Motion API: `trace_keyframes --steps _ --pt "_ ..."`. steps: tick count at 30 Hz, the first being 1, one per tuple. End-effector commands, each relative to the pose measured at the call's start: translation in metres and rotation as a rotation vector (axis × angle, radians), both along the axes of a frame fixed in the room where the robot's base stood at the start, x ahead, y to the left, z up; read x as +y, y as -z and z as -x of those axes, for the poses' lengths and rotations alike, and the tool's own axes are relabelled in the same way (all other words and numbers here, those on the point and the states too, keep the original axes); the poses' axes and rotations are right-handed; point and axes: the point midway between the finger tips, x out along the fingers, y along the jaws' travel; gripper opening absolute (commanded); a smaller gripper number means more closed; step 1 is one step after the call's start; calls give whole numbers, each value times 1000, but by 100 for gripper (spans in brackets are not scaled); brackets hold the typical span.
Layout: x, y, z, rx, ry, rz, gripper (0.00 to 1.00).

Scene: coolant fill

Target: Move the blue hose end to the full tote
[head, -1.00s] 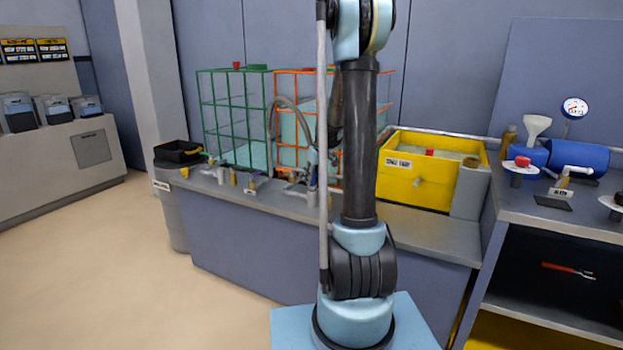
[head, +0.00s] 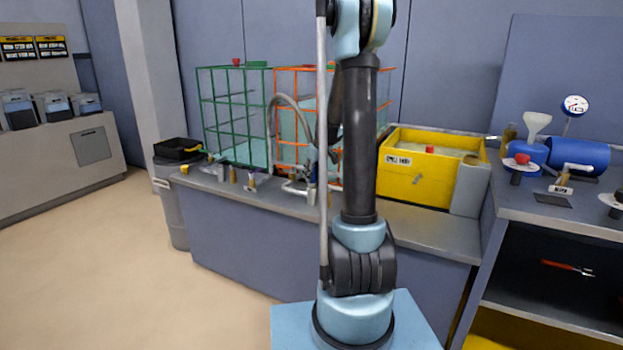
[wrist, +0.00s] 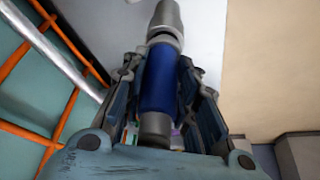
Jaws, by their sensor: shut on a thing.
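The blue hose end (wrist: 158,85) is a blue sleeve with grey metal fittings at both ends. My gripper (wrist: 160,72) is shut around the blue sleeve in the wrist view, with a finger on each side. In the head view my arm hides most of the gripper, and a grey hose (head: 284,99) arches up beside it. Two caged totes stand behind the bench: a green-caged one (head: 201,110) and an orange-caged one (head: 277,125). Pale teal shows low in the green cage and higher in the orange one. Orange bars also show at the left of the wrist view (wrist: 22,50).
Several small fittings and a pipe (head: 298,190) stand on the grey bench (head: 425,230) before the totes. A yellow bin (head: 418,183) is right of my arm. A black tray (head: 178,150) sits at the left end. The floor at left is clear.

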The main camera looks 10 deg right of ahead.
Motion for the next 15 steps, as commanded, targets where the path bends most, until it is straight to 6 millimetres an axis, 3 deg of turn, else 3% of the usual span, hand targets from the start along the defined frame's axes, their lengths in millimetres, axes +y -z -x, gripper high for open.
trace_keyframes --steps 15 --pt "0 -17 0 0 0 0 12"
